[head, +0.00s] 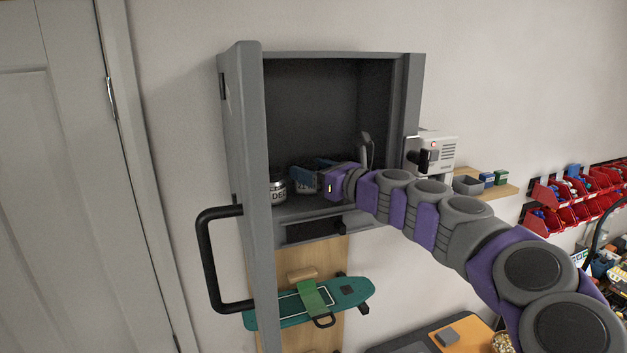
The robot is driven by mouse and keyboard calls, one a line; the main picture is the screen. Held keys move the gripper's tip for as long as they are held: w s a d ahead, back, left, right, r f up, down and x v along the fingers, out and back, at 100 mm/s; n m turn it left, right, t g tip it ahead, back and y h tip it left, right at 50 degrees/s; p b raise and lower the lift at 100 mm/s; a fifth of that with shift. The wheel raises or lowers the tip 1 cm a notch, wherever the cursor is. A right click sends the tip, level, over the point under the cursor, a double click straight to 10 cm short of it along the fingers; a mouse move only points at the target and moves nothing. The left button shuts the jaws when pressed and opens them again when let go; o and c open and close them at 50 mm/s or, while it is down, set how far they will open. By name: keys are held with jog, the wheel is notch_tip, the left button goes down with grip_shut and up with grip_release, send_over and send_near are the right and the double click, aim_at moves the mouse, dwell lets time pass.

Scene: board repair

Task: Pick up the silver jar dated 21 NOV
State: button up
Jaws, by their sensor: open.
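A silver jar (278,189) with a white label stands on the cabinet shelf at the left, partly hidden by the open door's edge. Its label shows letters like "DEC". A second jar (306,188) stands to its right, mostly hidden behind my gripper; its label reads only in part, so I cannot tell its date. My gripper (308,169) is inside the cabinet, its blue fingers open around or just above the second jar. I cannot tell whether they touch it.
The grey cabinet (345,56) is open, its door (248,150) with a black handle (203,260) swung out at the left. A white device (437,150) with a red light is at the right. A teal board (345,291) hangs below. Red bins (550,193) line the right wall.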

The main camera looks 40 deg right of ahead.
jog(key=shift+a, duration=0.3)
jog(key=shift+a+r, duration=0.1)
jog(key=shift+a, duration=0.25)
jog(key=shift+c, duration=2.8)
jog(key=shift+d, duration=0.35)
jog(key=c, duration=0.3)
jog(key=shift+d, duration=0.15)
